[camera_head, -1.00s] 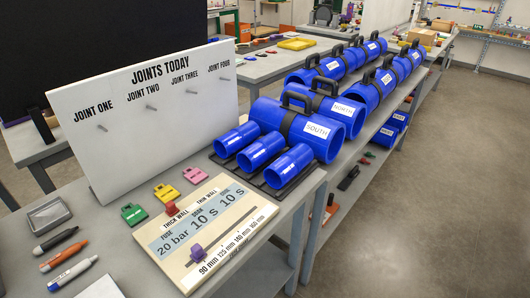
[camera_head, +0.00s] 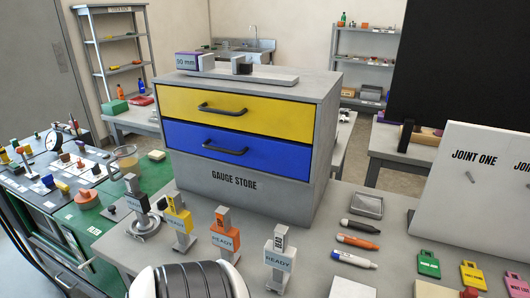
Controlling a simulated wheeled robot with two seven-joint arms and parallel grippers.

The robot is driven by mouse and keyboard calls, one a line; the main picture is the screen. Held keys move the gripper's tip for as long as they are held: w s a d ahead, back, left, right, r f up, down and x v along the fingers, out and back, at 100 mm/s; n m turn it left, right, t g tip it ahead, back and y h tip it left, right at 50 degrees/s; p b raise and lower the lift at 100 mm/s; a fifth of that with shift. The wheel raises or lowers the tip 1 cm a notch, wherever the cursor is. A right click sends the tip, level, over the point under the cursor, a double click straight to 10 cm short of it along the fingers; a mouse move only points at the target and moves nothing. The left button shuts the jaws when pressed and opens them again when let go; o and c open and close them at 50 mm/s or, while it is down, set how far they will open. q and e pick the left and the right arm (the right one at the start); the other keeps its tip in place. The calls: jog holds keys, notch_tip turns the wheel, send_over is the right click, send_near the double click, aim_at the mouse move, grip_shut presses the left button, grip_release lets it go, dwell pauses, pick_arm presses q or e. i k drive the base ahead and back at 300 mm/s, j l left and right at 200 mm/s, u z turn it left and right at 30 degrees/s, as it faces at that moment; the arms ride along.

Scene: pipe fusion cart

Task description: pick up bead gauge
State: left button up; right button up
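No object in view is labelled as the bead gauge. A grey cabinet marked GAUGE STORE (camera_head: 238,187) stands on the bench, with a yellow drawer (camera_head: 280,117) above a blue drawer (camera_head: 185,140). Both drawers are shut, each with a dark handle, and their contents are hidden. On top lies a flat grey sliding tool (camera_head: 262,75) with a dark block, beside a purple-sided block marked 90 mm (camera_head: 188,62).
Several upright pieces with READY tags (camera_head: 279,260) stand along the bench before the cabinet. A metal tray (camera_head: 367,205) and pens (camera_head: 358,242) lie right of it. The white joints board (camera_head: 478,185) stands further right. Green-topped equipment (camera_head: 100,215) is at left.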

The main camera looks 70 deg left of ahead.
aim_at(279, 256)
jog(key=u, duration=1.9)
jog(key=k+l+u, duration=0.15)
